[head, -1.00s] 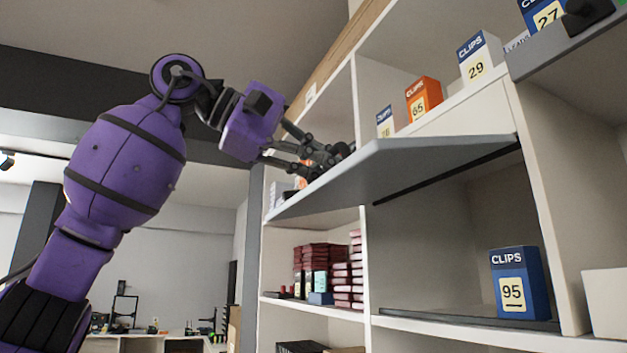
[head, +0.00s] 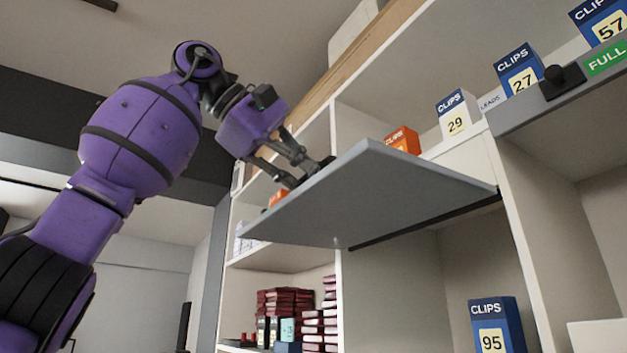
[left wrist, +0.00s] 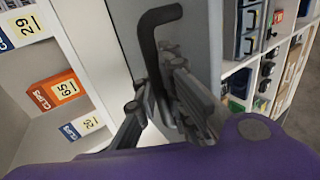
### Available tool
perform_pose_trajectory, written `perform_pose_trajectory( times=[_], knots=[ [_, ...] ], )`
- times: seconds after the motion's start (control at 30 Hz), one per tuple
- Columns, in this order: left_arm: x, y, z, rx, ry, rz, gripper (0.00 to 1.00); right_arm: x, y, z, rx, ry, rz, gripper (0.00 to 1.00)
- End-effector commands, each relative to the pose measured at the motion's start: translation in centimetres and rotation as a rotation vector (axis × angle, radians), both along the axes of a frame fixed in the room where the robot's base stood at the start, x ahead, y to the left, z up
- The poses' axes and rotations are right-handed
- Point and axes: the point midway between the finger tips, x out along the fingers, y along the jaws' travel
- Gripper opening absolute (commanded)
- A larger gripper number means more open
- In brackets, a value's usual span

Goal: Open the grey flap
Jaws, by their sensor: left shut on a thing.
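The grey flap (head: 370,195) stands raised and sticks out from the shelf unit above an open compartment, with its underside showing in the head view. My left gripper (head: 325,165) is over the flap's upper face, partly hidden behind its edge. The left wrist view shows a black bar handle (left wrist: 150,45) on the flap (left wrist: 195,30), running down to the fingers. My left gripper (left wrist: 165,110) is shut on this handle; the exact contact is partly hidden by the fingers. My right gripper is in neither view.
A blue clips box (head: 490,325) marked 95 stands in the open compartment. Clips boxes marked 29 (head: 457,115) and 27 (head: 518,70) and an orange box (head: 402,140) stand on the shelf above. Another grey panel (head: 555,95) labelled FULL, with a black knob, is at upper right.

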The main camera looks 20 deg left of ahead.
Motion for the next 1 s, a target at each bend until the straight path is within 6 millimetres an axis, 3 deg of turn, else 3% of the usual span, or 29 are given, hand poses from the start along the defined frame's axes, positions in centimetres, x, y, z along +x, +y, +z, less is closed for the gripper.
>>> perform_pose_trajectory(
  times=[0.2, 0.23, 0.3, 0.67, 1.0],
  knots=[
    [-0.3, 0.2, 0.3, 0.001, -0.007, 0.001, 0.00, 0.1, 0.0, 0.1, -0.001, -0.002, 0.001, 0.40],
    [-0.3, 0.2, 0.3, 0.001, -0.007, 0.001, 0.12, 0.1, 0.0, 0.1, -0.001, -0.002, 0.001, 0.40],
    [-0.3, 0.2, 0.2, 0.000, -0.006, 0.000, 0.18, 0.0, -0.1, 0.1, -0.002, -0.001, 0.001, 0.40],
    [-0.4, 0.3, 0.3, 0.000, -0.002, 0.000, 0.18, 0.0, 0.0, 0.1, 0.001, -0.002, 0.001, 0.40],
    [-4.8, 3.6, 3.5, -0.004, -0.008, 0.000, 0.18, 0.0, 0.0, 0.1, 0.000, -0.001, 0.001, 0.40]
  ],
)
